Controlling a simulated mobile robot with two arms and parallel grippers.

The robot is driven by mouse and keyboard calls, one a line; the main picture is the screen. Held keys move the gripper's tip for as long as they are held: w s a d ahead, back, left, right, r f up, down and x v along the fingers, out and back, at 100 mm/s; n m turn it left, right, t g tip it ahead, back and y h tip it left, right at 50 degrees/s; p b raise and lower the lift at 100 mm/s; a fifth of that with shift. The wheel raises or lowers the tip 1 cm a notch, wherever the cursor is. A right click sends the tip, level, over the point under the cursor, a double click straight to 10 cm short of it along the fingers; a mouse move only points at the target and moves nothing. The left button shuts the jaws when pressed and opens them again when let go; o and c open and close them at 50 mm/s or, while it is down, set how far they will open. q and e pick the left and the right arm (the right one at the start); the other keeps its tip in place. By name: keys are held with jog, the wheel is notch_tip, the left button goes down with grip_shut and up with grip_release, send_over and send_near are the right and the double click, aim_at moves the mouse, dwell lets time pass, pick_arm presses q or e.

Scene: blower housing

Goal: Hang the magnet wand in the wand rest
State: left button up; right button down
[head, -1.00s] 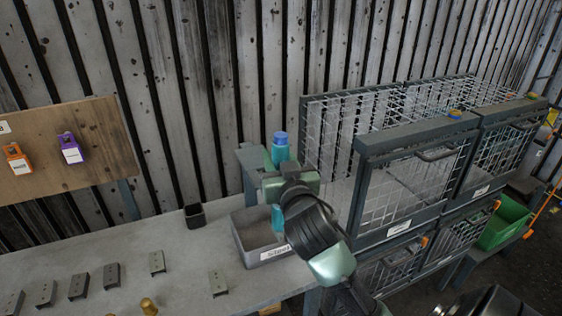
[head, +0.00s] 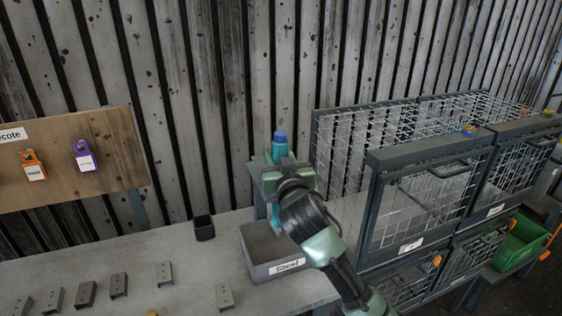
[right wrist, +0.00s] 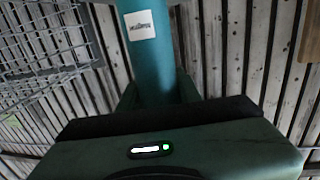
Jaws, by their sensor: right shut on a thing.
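The magnet wand (head: 279,150) is a teal rod with a blue top end, upright above the back of the bench. My right gripper (head: 288,172) is shut around its shaft. The wand's lower part shows below the gripper, at the labelled bin. In the right wrist view, the teal shaft (right wrist: 152,65) with a white label stands between the fingers of my right gripper (right wrist: 158,95). A grey bracket-like stand (head: 257,172) is just behind and left of the gripper, partly hidden. I cannot tell whether it is the wand rest. My left gripper is not in view.
A grey bin (head: 282,271) with a label stands below the wand. A small dark cup (head: 204,228) is left of it. Several metal brackets lie on the bench (head: 190,285). Wire cages (head: 425,195) stand close on the right. A wooden board (head: 70,165) holds orange and purple tags.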

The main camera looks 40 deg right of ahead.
jog(key=x, duration=0.2)
jog(key=shift+w+a, duration=0.1)
jog(key=shift+w, duration=0.3)
jog(key=c, duration=0.9)
grip_release()
jog(key=shift+f, duration=0.1)
jog(key=shift+s+a+f+b, duration=0.1)
jog(key=shift+b, duration=0.25)
